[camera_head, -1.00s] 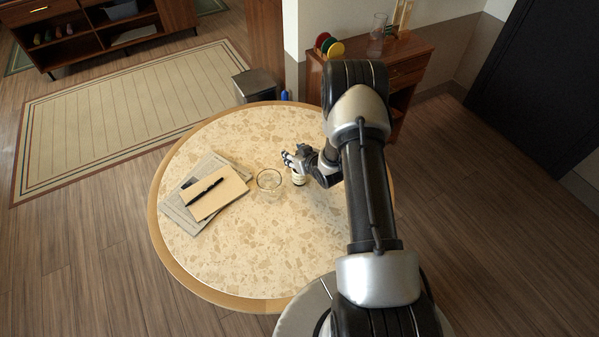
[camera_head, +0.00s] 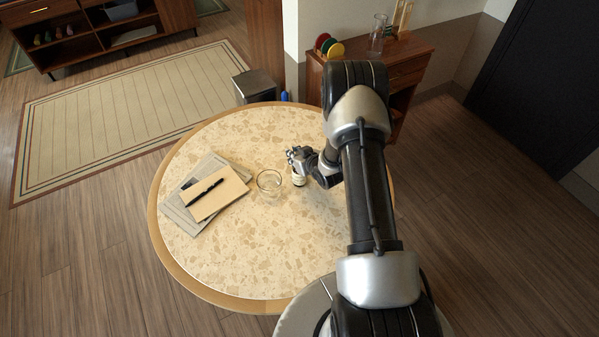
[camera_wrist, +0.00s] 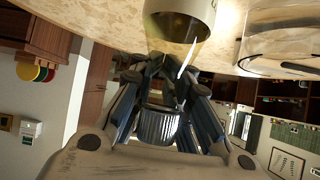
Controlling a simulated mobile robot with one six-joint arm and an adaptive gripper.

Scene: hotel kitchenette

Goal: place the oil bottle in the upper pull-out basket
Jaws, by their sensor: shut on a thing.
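The oil bottle (camera_head: 299,179) stands on the round table, partly hidden by my gripper. In the wrist view its pale, cylindrical body (camera_wrist: 180,18) shows at the top, just beyond the fingers. My gripper (camera_head: 297,157) is shut on the upper part of the bottle; the wrist view shows the fingers (camera_wrist: 165,72) drawn together around its narrow part. I cannot make out whether the bottle's base touches the table. No pull-out basket can be made out in either view.
A clear drinking glass (camera_head: 269,182) stands close to the left of the bottle. A notebook with a pen (camera_head: 216,195) lies on papers further left. The round table (camera_head: 230,265) is bare in front. A wooden cabinet (camera_head: 410,60) and a bin (camera_head: 254,84) stand beyond it.

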